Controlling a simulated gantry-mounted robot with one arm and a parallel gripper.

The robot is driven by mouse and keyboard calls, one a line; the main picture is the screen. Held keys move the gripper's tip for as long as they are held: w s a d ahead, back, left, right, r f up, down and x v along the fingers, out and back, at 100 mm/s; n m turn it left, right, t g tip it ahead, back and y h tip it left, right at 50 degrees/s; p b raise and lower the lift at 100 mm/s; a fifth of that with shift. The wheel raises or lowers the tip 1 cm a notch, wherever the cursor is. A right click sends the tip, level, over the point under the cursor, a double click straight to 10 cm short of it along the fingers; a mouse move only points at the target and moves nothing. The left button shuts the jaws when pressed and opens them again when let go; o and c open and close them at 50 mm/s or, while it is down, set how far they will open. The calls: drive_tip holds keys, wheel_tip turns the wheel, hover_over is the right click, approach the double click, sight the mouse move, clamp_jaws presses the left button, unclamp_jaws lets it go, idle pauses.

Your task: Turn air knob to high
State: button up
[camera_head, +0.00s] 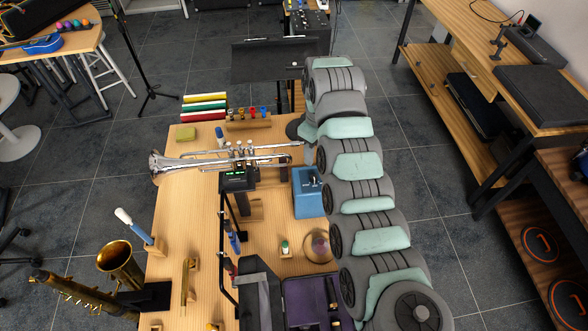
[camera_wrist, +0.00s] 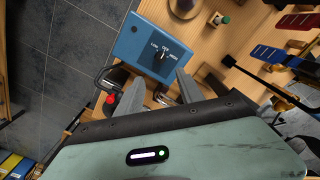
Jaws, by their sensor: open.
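The blue box (camera_head: 307,196) stands on the wooden table, right of the middle, in the head view. The wrist view shows its labelled face (camera_wrist: 139,40) with a small dark air knob (camera_wrist: 163,57) amid white words that seem to read low, med and high. The knob's exact pointing is too small to tell. My gripper (camera_wrist: 157,92) is open in the wrist view, its two grey fingers apart and empty. The fingers point at the box's lower edge, with the knob beyond and roughly between them. In the head view my arm hides most of my gripper.
A silver trumpet (camera_head: 225,158) lies across a stand left of the box. A small green-capped bottle (camera_head: 285,248) and a round dish (camera_head: 318,245) are near the box's front. A red-topped dark item (camera_wrist: 112,98) is close to the left finger.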

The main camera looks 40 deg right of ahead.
sight(314, 177)
drive_tip(key=f, duration=1)
drive_tip(key=shift+s+f, duration=0.3)
drive_tip(key=shift+f, duration=0.05)
drive_tip(key=shift+c, duration=0.6)
clamp_jaws()
